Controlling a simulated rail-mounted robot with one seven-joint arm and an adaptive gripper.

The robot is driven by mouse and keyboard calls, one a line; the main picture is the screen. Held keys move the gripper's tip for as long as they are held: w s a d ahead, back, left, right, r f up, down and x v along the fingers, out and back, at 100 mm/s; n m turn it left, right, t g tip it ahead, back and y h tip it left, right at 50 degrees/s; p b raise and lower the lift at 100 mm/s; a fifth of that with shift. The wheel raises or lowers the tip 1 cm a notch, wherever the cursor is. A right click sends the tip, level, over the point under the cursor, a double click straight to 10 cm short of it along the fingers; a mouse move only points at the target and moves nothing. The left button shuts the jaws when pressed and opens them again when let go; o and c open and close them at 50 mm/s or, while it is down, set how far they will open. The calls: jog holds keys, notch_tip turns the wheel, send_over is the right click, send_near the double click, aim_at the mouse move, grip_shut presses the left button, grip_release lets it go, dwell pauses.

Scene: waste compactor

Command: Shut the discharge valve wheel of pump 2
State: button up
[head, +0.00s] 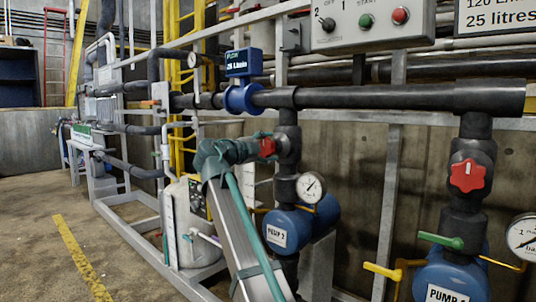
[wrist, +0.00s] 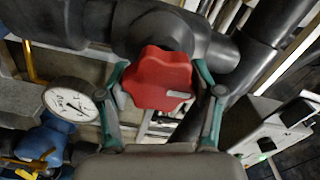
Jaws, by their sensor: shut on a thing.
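The red lobed discharge valve wheel (head: 267,147) of pump 2 sits on the black vertical pipe above the blue pump (head: 287,228) labelled PUMP 2. My gripper (head: 259,146) reaches it from the left and hides part of it. In the wrist view the red wheel (wrist: 158,82) fills the space between the two green fingers of my gripper (wrist: 165,92), one on each side. My gripper is shut on it. A pale mark (wrist: 180,94) shows on the wheel's lower right part.
A round gauge (head: 311,187) sits close below right of the wheel. A second red wheel (head: 467,176) and a green lever (head: 441,241) are on the right-hand pump line. A blue flow meter (head: 241,95) is on the black pipe above. A white tank (head: 190,222) stands left of my arm.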

jog(key=shift+m, duration=0.5)
jog(key=o, duration=1.1)
jog(key=shift+o, duration=0.2)
jog(key=v, duration=1.2)
